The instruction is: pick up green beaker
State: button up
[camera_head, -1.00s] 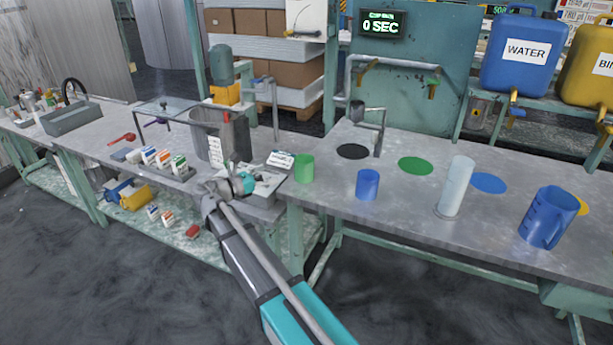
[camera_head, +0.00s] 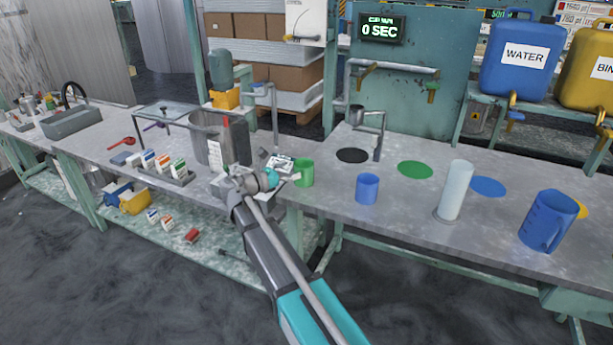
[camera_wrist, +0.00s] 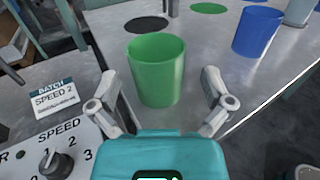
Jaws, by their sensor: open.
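The green beaker (camera_head: 305,172) stands upright on the right-hand table near its left end. In the wrist view the green beaker (camera_wrist: 157,72) is ahead of my gripper, with its open top visible. My gripper (camera_wrist: 168,92) is open, with one finger on each side of the beaker's lower part in that view. I cannot tell whether the fingers touch it. In the head view my gripper (camera_head: 284,180) is just left of the beaker, at about table height.
A blue beaker (camera_head: 367,188) stands to the right of the green one. Farther right are a pale cylinder (camera_head: 455,190) and a blue jug (camera_head: 548,220). A panel with a speed knob (camera_wrist: 56,164) is close on the left. A green disc (camera_head: 415,169) lies on clear tabletop.

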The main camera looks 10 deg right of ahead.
aim_at(306, 162)
jog(key=shift+w+d, duration=0.15)
jog(key=shift+d, duration=0.2)
jog(key=shift+x, duration=2.6)
jog(key=shift+w, duration=0.15)
jog(key=c, duration=0.9)
jog(key=shift+c, duration=0.2)
jog(key=shift+r, duration=0.1)
